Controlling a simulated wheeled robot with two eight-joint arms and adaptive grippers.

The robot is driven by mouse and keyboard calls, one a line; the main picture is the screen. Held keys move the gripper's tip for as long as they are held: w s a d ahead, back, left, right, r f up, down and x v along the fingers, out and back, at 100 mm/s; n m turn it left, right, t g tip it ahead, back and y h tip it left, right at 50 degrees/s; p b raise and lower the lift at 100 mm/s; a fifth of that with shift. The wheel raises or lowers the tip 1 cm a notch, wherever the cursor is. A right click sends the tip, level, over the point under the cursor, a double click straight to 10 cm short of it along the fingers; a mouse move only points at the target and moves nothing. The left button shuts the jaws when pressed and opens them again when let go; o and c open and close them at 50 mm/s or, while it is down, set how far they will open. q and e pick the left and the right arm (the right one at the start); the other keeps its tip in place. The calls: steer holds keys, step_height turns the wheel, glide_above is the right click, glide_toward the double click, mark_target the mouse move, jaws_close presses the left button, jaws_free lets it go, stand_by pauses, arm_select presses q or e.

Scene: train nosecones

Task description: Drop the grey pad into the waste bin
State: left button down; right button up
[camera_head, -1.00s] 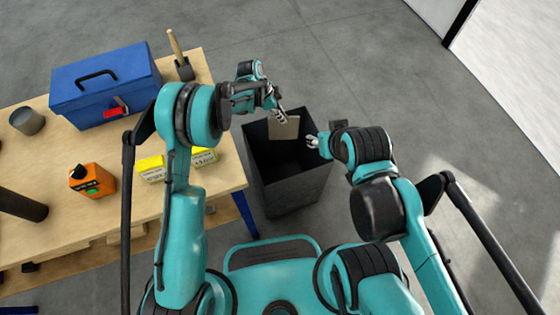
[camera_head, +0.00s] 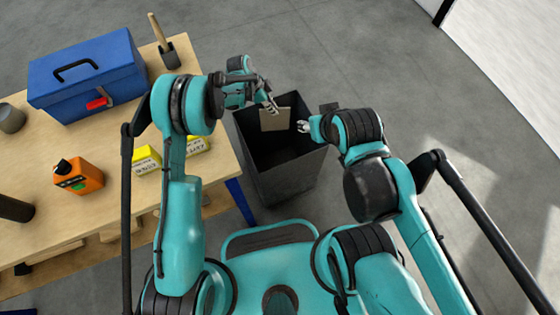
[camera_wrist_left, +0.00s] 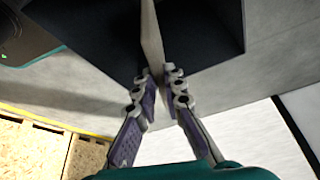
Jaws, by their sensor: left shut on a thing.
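The grey pad (camera_head: 275,119) is a thin, flat square that hangs in the mouth of the dark waste bin (camera_head: 281,188) in the head view. My left gripper (camera_head: 271,108) is shut on the pad's edge, over the bin's far left part. In the left wrist view the pad (camera_wrist_left: 151,45) shows edge-on between the fingertips of my left gripper (camera_wrist_left: 160,88), with the dark bin inside (camera_wrist_left: 200,35) behind it. My right gripper (camera_head: 302,126) is at the bin's right rim and looks empty. Its small fingers do not show clearly whether they are apart.
A wooden table (camera_head: 110,217) stands to the left of the bin. On it are a blue toolbox (camera_head: 88,75), an orange bottle (camera_head: 78,176), yellow-and-white boxes (camera_head: 147,161), a brush in a dark holder (camera_head: 168,54) and a grey cup (camera_head: 11,118). The floor beyond the bin is clear.

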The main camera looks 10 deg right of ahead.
arm_select(q)
steer(key=c, duration=1.5)
jaws_free()
steer(key=shift+c, duration=0.2)
steer(key=v, duration=1.2)
